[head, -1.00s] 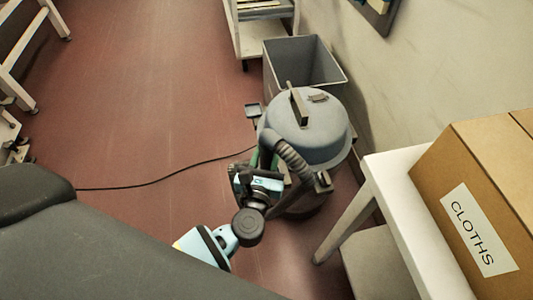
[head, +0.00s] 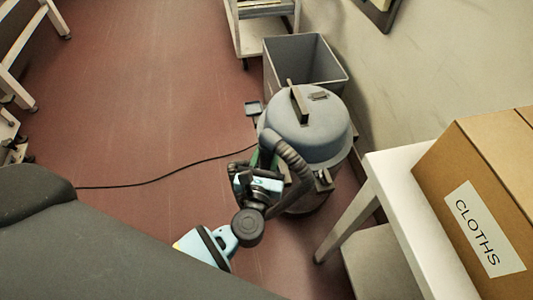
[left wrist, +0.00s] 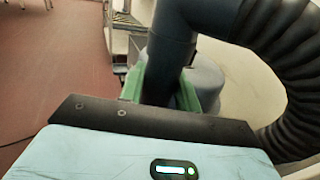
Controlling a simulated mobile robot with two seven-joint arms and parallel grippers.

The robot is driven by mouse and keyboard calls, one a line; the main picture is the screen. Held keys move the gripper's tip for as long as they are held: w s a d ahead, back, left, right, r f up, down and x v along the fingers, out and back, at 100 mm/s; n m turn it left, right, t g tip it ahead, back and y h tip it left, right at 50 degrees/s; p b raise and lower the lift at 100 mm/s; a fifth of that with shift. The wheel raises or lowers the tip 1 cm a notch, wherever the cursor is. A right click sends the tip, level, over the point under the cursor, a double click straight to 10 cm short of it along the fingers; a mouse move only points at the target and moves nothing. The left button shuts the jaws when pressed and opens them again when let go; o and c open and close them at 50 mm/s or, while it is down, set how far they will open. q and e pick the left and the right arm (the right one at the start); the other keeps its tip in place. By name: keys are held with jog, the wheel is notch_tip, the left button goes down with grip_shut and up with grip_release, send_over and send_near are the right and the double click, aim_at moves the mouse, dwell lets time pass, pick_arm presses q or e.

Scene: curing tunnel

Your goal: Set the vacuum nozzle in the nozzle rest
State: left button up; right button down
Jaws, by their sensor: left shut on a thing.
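The grey vacuum (head: 318,135) stands on the floor, with a ribbed dark hose (head: 292,158) at its near side. My left gripper (head: 264,160) is beside the vacuum. In the left wrist view its green fingers (left wrist: 172,92) are shut on the dark tube of the vacuum nozzle (left wrist: 170,50), from which the ribbed hose (left wrist: 292,70) bends away right. The nozzle's lower end is hidden behind the gripper. A small grey square holder (head: 253,108) at the vacuum's left side may be the nozzle rest; it stands apart from the gripper. My right gripper is not in view.
A grey open bin (head: 285,65) stands behind the vacuum. A white table (head: 400,165) with a cardboard box marked CLOTHS (head: 445,180) is at the right. A black cable (head: 150,183) crosses the red floor (head: 150,100), which is mostly clear at left. A pale cart (head: 240,30) stands at the back.

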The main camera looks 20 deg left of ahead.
aim_at(265, 162)
pick_arm(q)
jog(key=shift+f, duration=0.1)
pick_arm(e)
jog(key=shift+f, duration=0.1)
pick_arm(q)
jog(key=o, duration=1.2)
jog(key=shift+c, duration=0.2)
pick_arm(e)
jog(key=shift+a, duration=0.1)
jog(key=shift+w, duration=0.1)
pick_arm(q)
jog(key=s, duration=0.3)
jog(key=shift+d, duration=0.25)
jog(key=s, duration=0.3)
jog(key=shift+s+d, duration=0.35)
jog(key=shift+s, duration=0.5)
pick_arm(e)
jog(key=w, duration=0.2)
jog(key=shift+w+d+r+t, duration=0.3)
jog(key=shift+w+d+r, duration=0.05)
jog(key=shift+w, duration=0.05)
pick_arm(q)
jog(key=shift+d, duration=0.1)
